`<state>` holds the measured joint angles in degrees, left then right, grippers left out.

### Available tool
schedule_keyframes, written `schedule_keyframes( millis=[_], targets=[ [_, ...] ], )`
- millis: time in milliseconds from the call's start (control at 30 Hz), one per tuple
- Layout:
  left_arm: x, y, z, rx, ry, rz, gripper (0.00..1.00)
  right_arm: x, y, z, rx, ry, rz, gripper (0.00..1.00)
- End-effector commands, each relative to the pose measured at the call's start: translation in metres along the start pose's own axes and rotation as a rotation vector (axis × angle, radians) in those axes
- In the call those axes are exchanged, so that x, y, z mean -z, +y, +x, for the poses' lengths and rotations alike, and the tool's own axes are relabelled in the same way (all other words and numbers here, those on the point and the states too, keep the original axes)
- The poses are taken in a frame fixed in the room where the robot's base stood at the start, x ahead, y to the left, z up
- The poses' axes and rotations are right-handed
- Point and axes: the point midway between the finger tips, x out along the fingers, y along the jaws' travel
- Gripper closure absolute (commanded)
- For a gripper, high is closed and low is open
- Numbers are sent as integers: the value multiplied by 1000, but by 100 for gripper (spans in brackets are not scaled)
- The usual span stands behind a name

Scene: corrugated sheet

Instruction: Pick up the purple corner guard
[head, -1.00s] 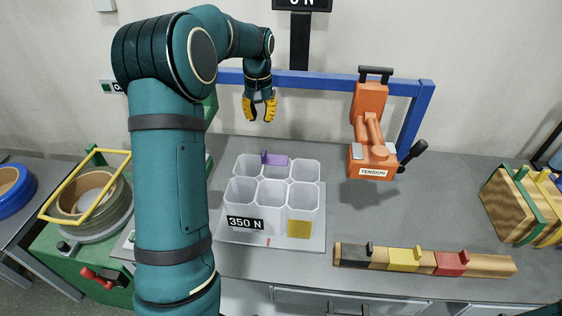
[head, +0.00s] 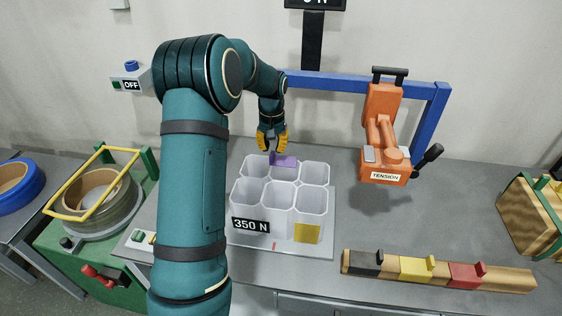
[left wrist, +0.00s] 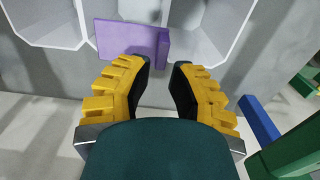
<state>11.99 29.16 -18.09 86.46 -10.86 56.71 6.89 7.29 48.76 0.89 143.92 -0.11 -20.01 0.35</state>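The purple corner guard (head: 284,160) sits at the back rim of the white block of hexagonal cells (head: 279,196), at the middle of the back row. My left gripper (head: 273,146) is just above and behind it, pointing down, with yellow fingers apart. In the left wrist view the guard (left wrist: 128,40) shows a broad flat face and a narrow upright flange near the open fingertips (left wrist: 162,64). The flange appears to lie between the two tips; I cannot tell whether either finger touches it. My right gripper is not in view.
A wooden rail (head: 515,279) with black, yellow and red clips lies in front right. A green strap-coil stand (head: 120,240) is at left. The bench between the cells and tool is clear.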

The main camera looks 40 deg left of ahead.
Motion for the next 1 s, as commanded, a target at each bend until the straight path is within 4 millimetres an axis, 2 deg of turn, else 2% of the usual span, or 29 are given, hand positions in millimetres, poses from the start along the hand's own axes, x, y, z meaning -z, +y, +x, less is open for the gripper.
schedule_keyframes(
  millis=[100, 267, 467, 500, 533, 567, 1000],
  targets=[
    [0, 0, 21, 1, -2, -1, 80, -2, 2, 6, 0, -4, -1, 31],
    [0, -1, 37, 1, 0, -1, 80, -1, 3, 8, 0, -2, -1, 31],
    [0, 0, 37, 1, 1, -1, 80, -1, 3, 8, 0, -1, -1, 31],
    [0, 0, 37, 1, 1, -1, 84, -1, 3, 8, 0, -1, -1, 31],
    [0, 0, 36, 0, 1, -1, 94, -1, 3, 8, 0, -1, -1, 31],
    [0, 0, 36, 0, 1, -1, 100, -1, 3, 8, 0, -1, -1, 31],
    [1, 0, 34, 0, 2, -1, 100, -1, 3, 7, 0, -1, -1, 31]
  ],
)
